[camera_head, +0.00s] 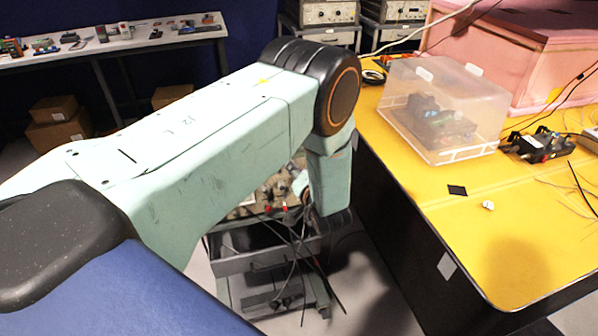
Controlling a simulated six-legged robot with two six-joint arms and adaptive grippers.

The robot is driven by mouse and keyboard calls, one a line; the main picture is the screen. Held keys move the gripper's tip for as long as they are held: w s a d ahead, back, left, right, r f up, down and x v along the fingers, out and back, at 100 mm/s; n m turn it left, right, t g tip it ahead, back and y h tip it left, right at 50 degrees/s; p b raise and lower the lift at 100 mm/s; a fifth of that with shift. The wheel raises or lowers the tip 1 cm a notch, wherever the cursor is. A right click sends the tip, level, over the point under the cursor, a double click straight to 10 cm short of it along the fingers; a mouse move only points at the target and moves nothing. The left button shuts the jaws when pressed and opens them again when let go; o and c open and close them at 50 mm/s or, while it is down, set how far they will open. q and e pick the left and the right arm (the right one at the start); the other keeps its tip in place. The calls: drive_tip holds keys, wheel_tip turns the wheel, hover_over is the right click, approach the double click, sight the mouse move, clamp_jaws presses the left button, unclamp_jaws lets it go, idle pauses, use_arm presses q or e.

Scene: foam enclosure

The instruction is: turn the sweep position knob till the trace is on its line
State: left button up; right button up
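My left arm comes in from the left and fills the middle of the head view. Its forearm hangs down over a grey cart. I cannot make out the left gripper's fingers; they are hidden or out of sight. A beige instrument panel (246,209) with small knobs and red parts shows in part on the cart, just left of the forearm. Most of it is hidden behind my arm. The sweep position knob, the screen, the trace and its line cannot be made out. My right gripper is not in view.
The cart (243,263) has a shelf and hanging black cables. A yellow table (457,218) on the right holds a clear plastic box (445,105), a pink foam enclosure (530,50) and a small black device (540,146). A side table (75,55) stands back left.

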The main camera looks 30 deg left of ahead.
use_arm(q)
drive_tip(key=shift+r, duration=0.1)
drive_tip(key=c, duration=0.3)
clamp_jaws()
drive_tip(key=shift+m, duration=0.3)
drive_tip(key=m, duration=0.3)
drive_tip(key=shift+b, duration=0.35)
drive_tip(key=shift+m, duration=2.1)
drive_tip(key=shift+o, duration=1.5)
unclamp_jaws()
